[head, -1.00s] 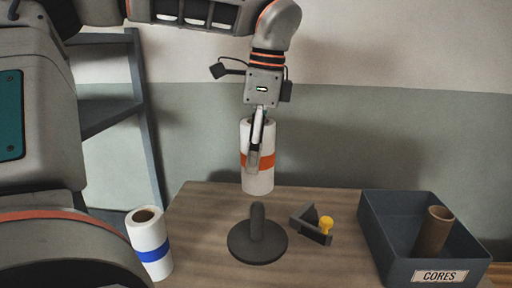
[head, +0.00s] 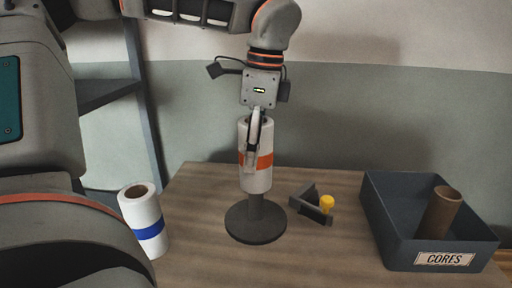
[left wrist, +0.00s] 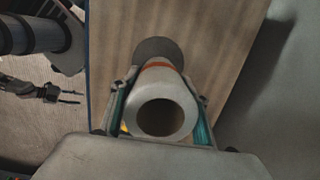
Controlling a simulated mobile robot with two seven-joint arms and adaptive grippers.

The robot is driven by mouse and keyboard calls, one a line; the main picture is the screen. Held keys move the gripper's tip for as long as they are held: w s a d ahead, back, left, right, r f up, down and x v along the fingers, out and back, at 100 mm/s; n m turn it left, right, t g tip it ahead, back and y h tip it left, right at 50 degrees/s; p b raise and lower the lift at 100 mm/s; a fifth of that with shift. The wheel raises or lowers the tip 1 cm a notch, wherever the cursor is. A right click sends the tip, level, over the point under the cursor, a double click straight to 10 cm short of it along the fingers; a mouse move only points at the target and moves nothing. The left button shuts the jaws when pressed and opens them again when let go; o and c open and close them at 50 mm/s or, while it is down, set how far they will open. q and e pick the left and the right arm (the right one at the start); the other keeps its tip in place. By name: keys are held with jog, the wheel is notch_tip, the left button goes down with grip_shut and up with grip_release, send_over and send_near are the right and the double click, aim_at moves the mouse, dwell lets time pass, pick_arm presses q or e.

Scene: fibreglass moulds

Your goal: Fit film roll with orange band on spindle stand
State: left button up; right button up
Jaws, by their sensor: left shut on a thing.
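The film roll with an orange band (head: 256,176) is white and upright in the head view. My left gripper (head: 252,150) is shut on its upper part. The spindle stand (head: 256,222), dark with a round base, is directly below. The roll's lower end overlaps the post's top; I cannot tell whether it is around it or in front. In the left wrist view the roll's open core (left wrist: 160,117) faces me between the fingers, and the stand's base (left wrist: 158,46) shows beyond it. My right gripper (left wrist: 66,95) shows small at the left there, its fingers apart.
A white roll with a blue band (head: 149,233) stands at the left. A dark bracket with a yellow knob (head: 314,205) lies right of the stand. A grey box labelled CORES (head: 398,246) holds a brown core (head: 440,212) at the right.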

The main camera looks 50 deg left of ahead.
pick_arm(q)
jog(key=shift+w+f, duration=0.1)
jog(key=shift+f, duration=0.45)
jog(key=shift+f+b, duration=0.6)
jog(key=shift+f, duration=0.3)
pick_arm(e)
jog(key=shift+w+a+r, duration=0.15)
jog(key=shift+w+a, duration=0.1)
jog(key=shift+w, duration=0.3)
jog(key=shift+s, duration=0.1)
pick_arm(q)
jog(key=shift+f, duration=0.15)
pick_arm(e)
jog(key=shift+s+f, duration=0.25)
jog(key=shift+f, duration=0.05)
pick_arm(q)
jog(key=shift+f+b, duration=0.85)
jog(key=shift+f, duration=0.15)
pick_arm(e)
jog(key=shift+s+f, duration=0.25)
jog(key=shift+f, duration=0.3)
jog(key=shift+s+f, duration=0.25)
jog(key=shift+f, duration=0.25)
